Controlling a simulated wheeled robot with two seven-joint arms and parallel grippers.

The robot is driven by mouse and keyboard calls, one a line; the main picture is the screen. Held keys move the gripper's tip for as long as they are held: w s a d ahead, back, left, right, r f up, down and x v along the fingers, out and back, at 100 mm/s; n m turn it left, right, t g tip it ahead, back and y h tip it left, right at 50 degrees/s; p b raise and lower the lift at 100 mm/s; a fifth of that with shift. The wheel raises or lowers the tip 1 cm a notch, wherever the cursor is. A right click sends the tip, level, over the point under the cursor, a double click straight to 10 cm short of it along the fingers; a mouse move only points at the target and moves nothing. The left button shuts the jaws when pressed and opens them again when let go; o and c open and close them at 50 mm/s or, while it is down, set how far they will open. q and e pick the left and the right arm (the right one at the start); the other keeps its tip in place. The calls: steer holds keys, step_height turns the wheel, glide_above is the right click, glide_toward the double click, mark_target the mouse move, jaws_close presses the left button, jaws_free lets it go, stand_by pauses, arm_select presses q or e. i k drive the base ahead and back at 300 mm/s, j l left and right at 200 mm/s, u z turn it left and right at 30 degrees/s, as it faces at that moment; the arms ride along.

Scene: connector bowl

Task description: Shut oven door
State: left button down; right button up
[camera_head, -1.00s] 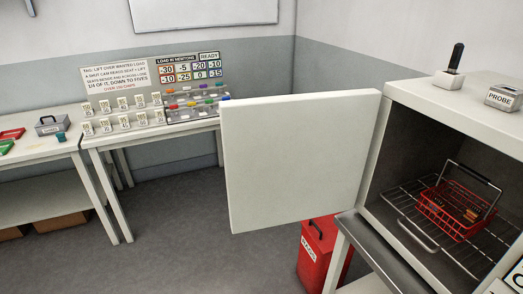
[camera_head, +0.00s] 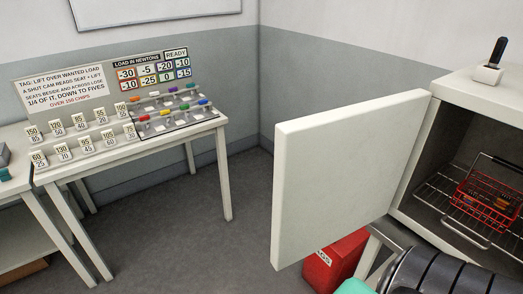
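The oven door (camera_head: 345,175) is a thick white panel standing wide open, swung out to the left of the oven. Its hinge side meets the left edge of the white oven (camera_head: 482,98) at the right of the head view. Inside the oven, a red wire basket (camera_head: 488,198) sits on a wire rack (camera_head: 455,222). A dark ribbed arm part of mine shows at the lower right, in front of the oven, with a teal part beside it. No gripper fingers show in the head view.
A red bin (camera_head: 335,262) stands on the floor below the door. A white table (camera_head: 205,128) with tagged blocks and a load board stands at the left against the wall. A dark-handled tool (camera_head: 491,62) stands on the oven top. The floor (camera_head: 180,240) between table and door is clear.

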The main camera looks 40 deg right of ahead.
mark_target(336, 172)
steer(key=i+j+u, duration=0.15)
steer(key=i, duration=0.25)
steer(key=i+j+u, duration=0.15)
steer(key=i, duration=0.2)
steer(key=i+z, duration=0.25)
steer(key=z, duration=0.25)
steer(key=i+z, duration=0.25)
steer(key=z, duration=0.2)
steer(key=i+j+z, duration=0.1)
steer(key=i+z, duration=0.15)
steer(key=z, duration=0.25)
steer(key=i+z, duration=0.1)
steer(key=z, duration=0.35)
steer(key=i+z, duration=0.15)
steer(key=z, duration=0.35)
steer(key=i+z, duration=0.1)
steer(key=z, duration=0.35)
steer(key=i+j+z, duration=0.1)
steer(key=z, duration=0.35)
steer(key=i+j+z, duration=0.1)
steer(key=z, duration=0.3)
steer(key=i+j+z, duration=0.25)
steer(key=z, duration=0.15)
steer(key=i+j+z, duration=0.2)
steer(key=z, duration=0.2)
